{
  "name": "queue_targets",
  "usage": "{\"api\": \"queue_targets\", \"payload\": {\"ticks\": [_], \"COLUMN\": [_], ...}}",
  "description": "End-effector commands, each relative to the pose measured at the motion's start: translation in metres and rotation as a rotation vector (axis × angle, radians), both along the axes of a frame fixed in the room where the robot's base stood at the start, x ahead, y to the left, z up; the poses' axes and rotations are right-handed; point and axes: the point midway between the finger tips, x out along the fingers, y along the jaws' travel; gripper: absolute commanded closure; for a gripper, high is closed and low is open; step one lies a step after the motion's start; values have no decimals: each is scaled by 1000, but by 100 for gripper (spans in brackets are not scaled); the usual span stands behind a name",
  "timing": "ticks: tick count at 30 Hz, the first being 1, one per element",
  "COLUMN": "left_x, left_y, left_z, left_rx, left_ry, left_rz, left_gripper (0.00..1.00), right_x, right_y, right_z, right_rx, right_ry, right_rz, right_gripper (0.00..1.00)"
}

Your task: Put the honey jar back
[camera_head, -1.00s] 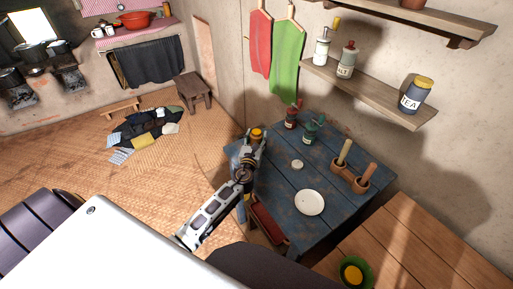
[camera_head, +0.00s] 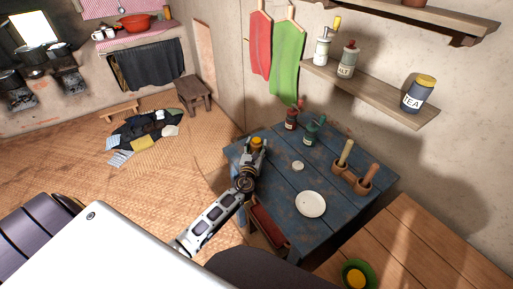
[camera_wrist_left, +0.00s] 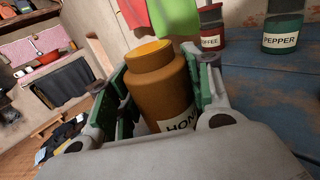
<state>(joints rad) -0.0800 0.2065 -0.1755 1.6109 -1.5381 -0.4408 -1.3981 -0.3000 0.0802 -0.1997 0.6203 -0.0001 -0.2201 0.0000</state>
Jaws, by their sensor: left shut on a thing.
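The honey jar (camera_wrist_left: 160,85) is amber-brown with a yellow-orange lid and a partly hidden label reading "HON". It stands tilted in the left wrist view, between the green-padded fingers of my left gripper (camera_head: 256,146), which is shut on it. In the head view the jar's lid (camera_head: 257,141) shows over the left back part of the blue table (camera_head: 270,185). I cannot tell whether the jar's base touches the table. My right gripper is not in view.
The coffee jar (camera_wrist_left: 210,25) and pepper jar (camera_wrist_left: 283,32) stand at the table's back. A white plate (camera_head: 311,204), a small white disc (camera_head: 298,166) and wooden mortars (camera_head: 363,180) share the table. A wall shelf (camera_head: 375,90) holds a tea jar (camera_head: 418,94), salt and a pump bottle.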

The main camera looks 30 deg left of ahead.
Motion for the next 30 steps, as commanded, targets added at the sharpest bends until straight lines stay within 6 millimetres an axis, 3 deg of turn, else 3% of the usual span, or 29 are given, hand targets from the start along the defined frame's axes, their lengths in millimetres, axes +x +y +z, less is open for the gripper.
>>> {"api": "queue_targets", "payload": {"ticks": [13,14,18,30], "left_x": [0,0,0,0], "left_y": [0,0,0,0], "left_z": [-2,-2,-2,-1], "left_rx": [1,0,0,-1], "left_ry": [-2,-1,-1,-1], "left_rz": [0,0,0,0], "left_gripper": [81,47,29,29], "right_x": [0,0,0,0], "right_y": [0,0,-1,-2], "right_z": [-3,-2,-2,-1], "right_rx": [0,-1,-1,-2], "right_ry": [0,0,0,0], "right_rz": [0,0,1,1], "right_gripper": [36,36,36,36]}}
